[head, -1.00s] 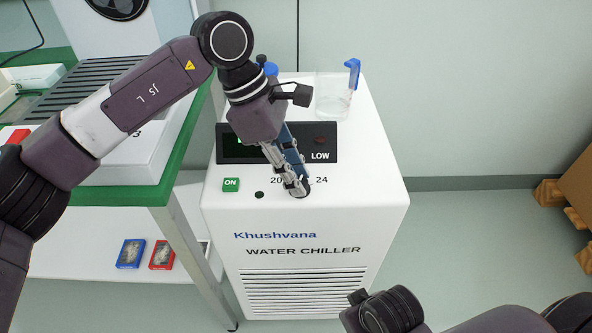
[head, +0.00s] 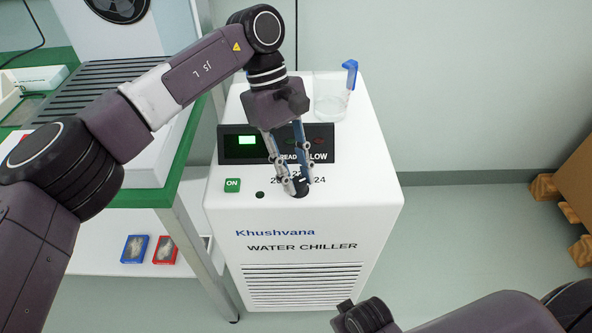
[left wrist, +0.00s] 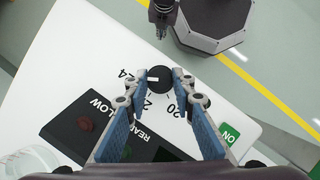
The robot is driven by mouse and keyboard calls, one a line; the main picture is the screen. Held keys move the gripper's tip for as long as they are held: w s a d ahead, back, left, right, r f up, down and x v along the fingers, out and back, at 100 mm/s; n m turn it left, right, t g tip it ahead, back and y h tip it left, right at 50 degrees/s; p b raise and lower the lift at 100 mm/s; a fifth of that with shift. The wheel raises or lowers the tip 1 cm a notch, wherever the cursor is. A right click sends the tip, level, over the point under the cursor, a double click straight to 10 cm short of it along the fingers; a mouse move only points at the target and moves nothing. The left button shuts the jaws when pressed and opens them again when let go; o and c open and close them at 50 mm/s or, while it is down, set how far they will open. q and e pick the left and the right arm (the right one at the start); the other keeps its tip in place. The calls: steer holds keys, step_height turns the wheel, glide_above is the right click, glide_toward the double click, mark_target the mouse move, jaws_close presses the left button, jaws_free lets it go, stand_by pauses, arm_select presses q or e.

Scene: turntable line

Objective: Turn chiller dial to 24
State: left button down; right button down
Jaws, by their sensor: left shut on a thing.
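The white water chiller (head: 375,190) stands in the middle of the head view. Its black dial (head: 299,193) sits on the top front edge, below the printed numbers 20, 22 and 24. My left gripper (head: 299,186) points down and is shut on the dial. In the left wrist view its fingertips (left wrist: 161,80) lie on both sides of the round dial (left wrist: 163,86). The dial's white mark points left there, roughly towards the 24 (left wrist: 127,75); the exact alignment is hard to tell. My right arm's end shows low in the head view; its fingers are unclear.
A green ON button (head: 232,185) and a dark panel with a lit green display (head: 247,140) are near the dial. A clear jug with a blue handle (head: 350,72) stands behind.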

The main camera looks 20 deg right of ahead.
stand_by(0.5)
arm_select(q)
steer(key=c, duration=1.7)
jaws_free()
steer(key=shift+o, duration=0.2)
steer(key=v, duration=1.2)
steer(key=shift+d, duration=0.1)
